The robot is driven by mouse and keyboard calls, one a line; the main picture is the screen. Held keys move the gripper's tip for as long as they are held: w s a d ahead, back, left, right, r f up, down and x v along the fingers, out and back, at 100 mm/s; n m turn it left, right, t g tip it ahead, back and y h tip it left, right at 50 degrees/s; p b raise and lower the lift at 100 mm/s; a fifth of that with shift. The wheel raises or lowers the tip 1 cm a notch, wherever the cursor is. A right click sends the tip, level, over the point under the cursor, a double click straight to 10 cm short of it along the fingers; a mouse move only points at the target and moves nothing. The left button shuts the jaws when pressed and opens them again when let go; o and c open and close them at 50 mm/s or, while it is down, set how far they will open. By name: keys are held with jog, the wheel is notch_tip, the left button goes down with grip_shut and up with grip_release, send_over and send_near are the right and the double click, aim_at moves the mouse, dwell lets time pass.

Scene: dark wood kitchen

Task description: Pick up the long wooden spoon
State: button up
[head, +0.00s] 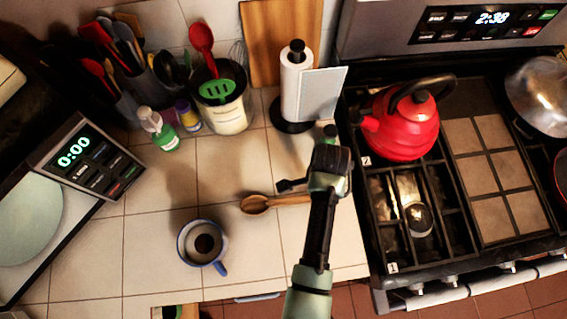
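The long wooden spoon (257,204) lies on the tiled counter near the middle of the head view. Its bowl is at the left and its handle runs right toward my arm, where the far end is hidden. My gripper (288,186) is just behind the spoon's handle in the picture, with a dark finger part showing at the left of my wrist. Most of the gripper is hidden by my wrist, so its opening and any contact with the spoon cannot be told.
A mug (202,243) stands in front of the spoon. A paper towel holder (296,87) and a utensil crock (222,107) stand behind. The stove (450,225) with a red kettle (405,122) is at the right. Counter left of the spoon is clear.

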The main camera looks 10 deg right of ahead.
jog(key=shift+f, duration=0.55)
grip_shut()
jog(key=shift+r, duration=0.1)
